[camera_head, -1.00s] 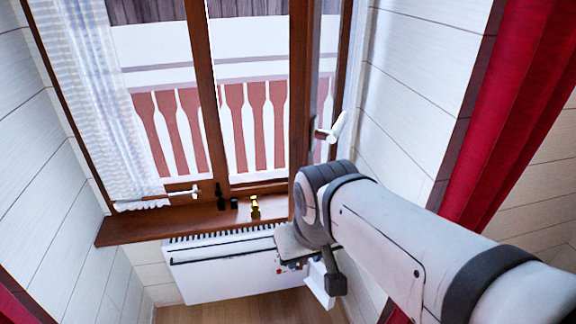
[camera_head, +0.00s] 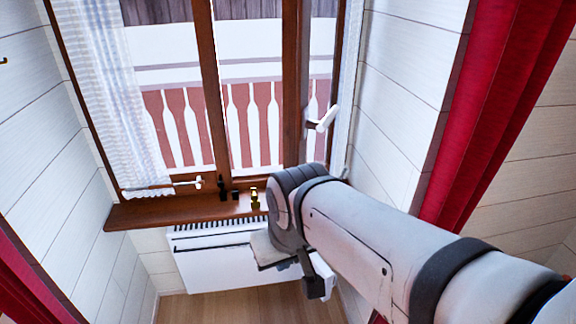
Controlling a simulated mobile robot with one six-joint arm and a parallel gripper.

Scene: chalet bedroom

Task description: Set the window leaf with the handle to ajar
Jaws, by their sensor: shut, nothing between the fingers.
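The window (camera_head: 205,90) has brown wooden frames. A white handle (camera_head: 325,118) sits on the narrow leaf (camera_head: 318,65) at its right side, beside a thick brown upright. The handle sticks out toward the right. I see this leaf at a steep slant and cannot tell exactly how far it stands open. My arm comes in from the lower right, and its bent joint lies below the handle, apart from it in the picture. The joint covers the lower end of the leaf.
A brown sill (camera_head: 150,213) carries small dark items (camera_head: 221,190) and a small yellow figure (camera_head: 254,198). A white radiator (camera_head: 210,265) hangs below. A sheer curtain (camera_head: 110,100) hangs left, a red curtain (camera_head: 500,90) right. Bare wooden floor (camera_head: 230,303) shows underneath.

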